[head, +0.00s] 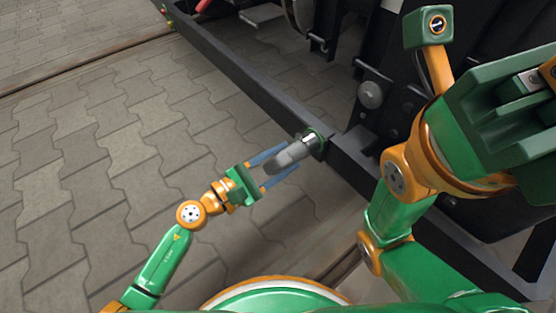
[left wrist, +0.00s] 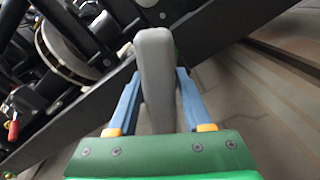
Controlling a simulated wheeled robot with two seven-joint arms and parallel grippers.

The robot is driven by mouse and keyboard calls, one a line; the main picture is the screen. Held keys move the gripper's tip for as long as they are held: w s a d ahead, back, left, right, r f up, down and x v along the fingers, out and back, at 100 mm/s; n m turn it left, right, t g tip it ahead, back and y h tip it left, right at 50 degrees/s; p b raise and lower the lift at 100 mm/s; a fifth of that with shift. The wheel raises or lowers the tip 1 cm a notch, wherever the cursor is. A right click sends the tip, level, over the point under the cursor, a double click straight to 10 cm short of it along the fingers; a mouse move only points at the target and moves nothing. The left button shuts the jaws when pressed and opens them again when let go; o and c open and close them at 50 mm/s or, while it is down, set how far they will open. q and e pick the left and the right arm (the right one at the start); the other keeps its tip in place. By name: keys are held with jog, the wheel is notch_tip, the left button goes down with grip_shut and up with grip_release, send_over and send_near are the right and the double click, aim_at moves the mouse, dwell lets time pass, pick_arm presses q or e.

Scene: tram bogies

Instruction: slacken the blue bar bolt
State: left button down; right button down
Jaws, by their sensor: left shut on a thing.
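My left gripper (head: 284,160) has its two blue fingers around a grey, rounded tool or handle (head: 283,160). The far end of the grey piece has a silver part that meets a green ring (head: 321,139) on the dark bar (head: 347,162). In the left wrist view the grey piece (left wrist: 155,75) stands between the fingers (left wrist: 160,98), and it hides what lies behind it. I make out no blue bolt; its head may be hidden by the tool. My right arm is at the right, and its fingers cannot be made out.
The dark bar runs diagonally from the upper left to the lower right. Beyond it stand dark bogie parts with a round grey bolt head (head: 370,95). A red part (head: 203,5) shows at the top left. Grey paving (head: 90,140) at the left is clear.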

aim_at(271, 168)
pick_arm(q)
jog(key=shift+r+n+p, duration=0.15)
jog(key=shift+n+p, duration=0.25)
jog(key=shift+n, duration=0.3)
jog(key=n+p, duration=0.1)
jog(key=n, duration=0.3)
jog(key=shift+n+p, duration=0.3)
jog(key=shift+p, duration=0.1)
jog(key=n+p, duration=0.1)
jog(key=n, duration=0.2)
jog(key=shift+s+n, duration=0.1)
jog(key=shift+n, duration=0.2)
jog(key=n+p, duration=0.1)
jog(key=n, duration=0.2)
jog(key=shift+n+p, duration=0.3)
jog(key=shift+v, duration=3)
